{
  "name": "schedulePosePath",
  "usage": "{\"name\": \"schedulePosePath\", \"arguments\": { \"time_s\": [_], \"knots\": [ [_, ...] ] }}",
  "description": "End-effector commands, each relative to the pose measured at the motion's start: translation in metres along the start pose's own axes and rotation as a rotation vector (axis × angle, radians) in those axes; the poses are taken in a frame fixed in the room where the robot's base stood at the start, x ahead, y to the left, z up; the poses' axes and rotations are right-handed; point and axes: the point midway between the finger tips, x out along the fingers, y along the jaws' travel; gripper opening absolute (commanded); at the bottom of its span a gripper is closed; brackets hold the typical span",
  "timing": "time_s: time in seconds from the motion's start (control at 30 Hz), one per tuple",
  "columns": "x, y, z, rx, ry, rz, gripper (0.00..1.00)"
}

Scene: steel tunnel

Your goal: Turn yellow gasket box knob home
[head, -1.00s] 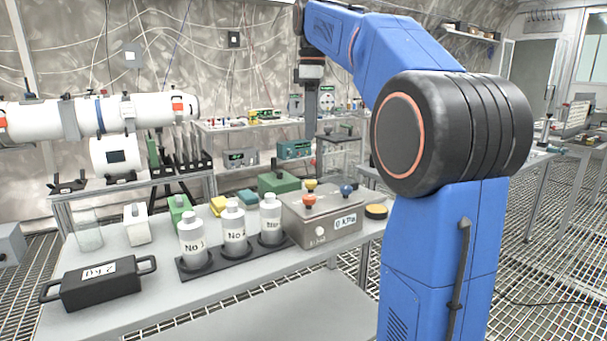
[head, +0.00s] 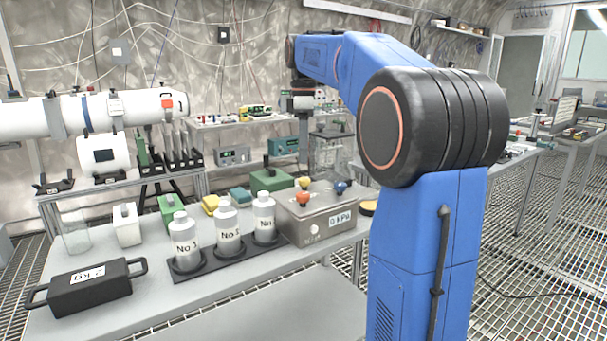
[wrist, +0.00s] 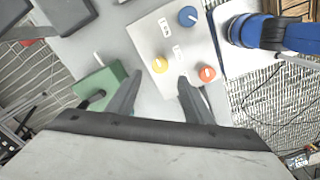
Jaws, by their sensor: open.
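The gasket box is a grey metal box (head: 330,216) with a "0 KPa" label, on the bench at the centre. Its yellow knob (head: 304,182) sits at the back left of the lid, with an orange-red knob (head: 303,198) and a blue knob (head: 341,187) nearby. In the wrist view my gripper (wrist: 160,76) is open and empty, pointing down over the lid. The yellow knob (wrist: 159,65) shows between and just beyond the fingertips. The orange-red knob (wrist: 207,73) lies right of the right finger. The head view shows my gripper's wrist above the box.
A green box (wrist: 101,89) lies beside the left finger. Several white bottles (head: 229,234) stand in a black rack left of the gasket box. Front bench space is clear.

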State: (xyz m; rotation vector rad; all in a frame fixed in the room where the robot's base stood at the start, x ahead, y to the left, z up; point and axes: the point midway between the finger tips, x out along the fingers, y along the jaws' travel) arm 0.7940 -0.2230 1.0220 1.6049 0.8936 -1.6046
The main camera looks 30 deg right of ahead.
Motion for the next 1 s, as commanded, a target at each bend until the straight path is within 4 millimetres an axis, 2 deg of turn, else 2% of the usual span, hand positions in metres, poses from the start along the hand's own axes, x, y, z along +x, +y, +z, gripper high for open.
{"name": "schedulePosePath", "arguments": {
  "time_s": [0.2, 0.4, 0.6, 0.87, 1.0],
  "knots": [
    [0.039, -0.001, 0.0, 0.0, -0.001, -0.003, 0.46],
    [0.062, 0.0, 0.0, 0.0, 0.0, -0.001, 0.46],
    [0.072, 0.0, 0.0, 0.0, 0.0, 0.0, 0.46],
    [0.073, 0.0, 0.0, 0.0, 0.0, 0.0, 0.46],
    [0.073, 0.0, 0.0, 0.0, 0.0, 0.0, 0.15]
  ]
}}
